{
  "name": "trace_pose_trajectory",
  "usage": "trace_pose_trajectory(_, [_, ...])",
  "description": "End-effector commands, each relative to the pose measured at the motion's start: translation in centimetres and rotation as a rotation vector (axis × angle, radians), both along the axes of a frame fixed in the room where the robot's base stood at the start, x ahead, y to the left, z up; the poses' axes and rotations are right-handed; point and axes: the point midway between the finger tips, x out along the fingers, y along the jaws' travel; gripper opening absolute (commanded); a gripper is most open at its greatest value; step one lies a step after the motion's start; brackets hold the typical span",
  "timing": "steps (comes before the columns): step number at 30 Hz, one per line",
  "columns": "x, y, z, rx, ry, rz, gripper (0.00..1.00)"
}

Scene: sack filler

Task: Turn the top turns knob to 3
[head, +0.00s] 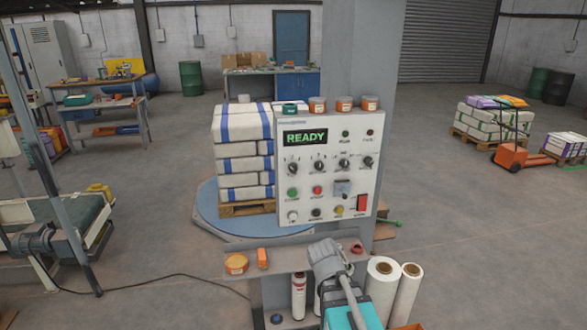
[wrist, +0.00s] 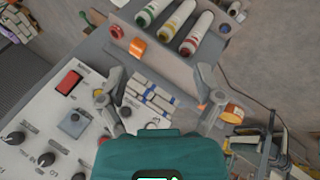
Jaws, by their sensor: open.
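The grey control panel (head: 304,205) stands upright ahead, its display (head: 305,137) reading READY in green. A row of dark round knobs crosses it below the display: a left one (head: 293,167), another (head: 319,165), a third (head: 343,163) and a right one (head: 367,161). Their labels and pointer settings are too small to read, so I cannot tell which is the top turns knob. In the wrist view, the panel fills the left side, with dark knobs (wrist: 45,160) at lower left. My gripper (wrist: 160,92) is open and empty, its fingers wide apart, away from the knobs.
A red rocker switch (head: 362,203) and several buttons sit lower on the panel. A shelf (head: 290,262) below holds an orange tape roll (head: 236,265) and an orange box (head: 262,258). White film rolls (head: 409,292) stand at right. A wrapped sack stack (head: 243,160) is behind.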

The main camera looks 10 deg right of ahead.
Motion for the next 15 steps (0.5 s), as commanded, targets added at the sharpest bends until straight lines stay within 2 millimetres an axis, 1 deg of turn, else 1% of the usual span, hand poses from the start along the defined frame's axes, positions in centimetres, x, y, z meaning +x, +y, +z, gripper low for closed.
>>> trace_pose_trajectory(1, [1.6, -0.7, 1.3, -0.086, -0.034, 0.074, 0.84])
trace_pose_trajectory(4, [4.2, -1.8, 3.8, -0.271, -0.09, 0.233, 0.84])
trace_pose_trajectory(7, [6.7, -2.3, 6.5, -0.468, -0.131, 0.392, 0.84])
trace_pose_trajectory(11, [9.6, -2.1, 10.1, -0.739, -0.161, 0.6, 0.84])
trace_pose_trajectory(15, [12.4, -0.8, 13.7, -1.044, -0.165, 0.821, 0.84])
